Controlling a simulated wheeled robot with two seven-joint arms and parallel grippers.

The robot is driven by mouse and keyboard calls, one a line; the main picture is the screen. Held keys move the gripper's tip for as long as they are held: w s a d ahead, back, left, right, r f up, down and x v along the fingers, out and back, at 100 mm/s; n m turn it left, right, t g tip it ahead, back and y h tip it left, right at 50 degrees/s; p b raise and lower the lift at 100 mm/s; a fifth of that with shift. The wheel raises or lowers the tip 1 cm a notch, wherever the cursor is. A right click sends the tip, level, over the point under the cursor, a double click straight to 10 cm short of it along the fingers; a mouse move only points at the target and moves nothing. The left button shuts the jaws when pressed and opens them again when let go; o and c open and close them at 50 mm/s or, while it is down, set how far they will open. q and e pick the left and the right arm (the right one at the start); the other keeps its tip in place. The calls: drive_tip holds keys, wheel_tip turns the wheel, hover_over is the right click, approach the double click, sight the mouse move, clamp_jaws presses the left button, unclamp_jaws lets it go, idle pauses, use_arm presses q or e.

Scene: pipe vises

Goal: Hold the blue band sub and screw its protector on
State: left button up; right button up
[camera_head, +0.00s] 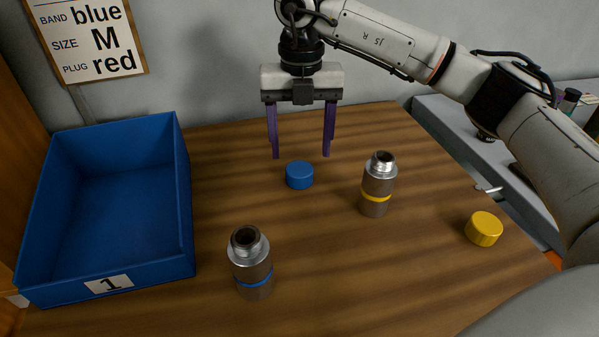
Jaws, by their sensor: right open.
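The blue band sub (250,262) is a grey metal cylinder with a blue ring and a bare threaded top. It stands upright at the front of the table, right of the blue bin. A blue cap, the protector (299,175), lies on the table behind it and to the right. My right gripper (301,146) is open and empty, its purple fingers pointing down above and slightly behind the blue cap, apart from it. My left gripper is not in view.
A yellow band sub (376,185) stands upright right of the blue cap. A yellow cap (484,228) lies at the right. An empty blue bin (110,272) labelled 1 stands at the left. A sign (88,38) reads band blue, size M, plug red. A grey bench (455,125) is behind right.

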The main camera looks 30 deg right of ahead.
sight(300, 169)
drive_tip(key=shift+w+f, duration=0.2)
drive_tip(key=shift+f, duration=2.4)
drive_tip(key=c, duration=1.1)
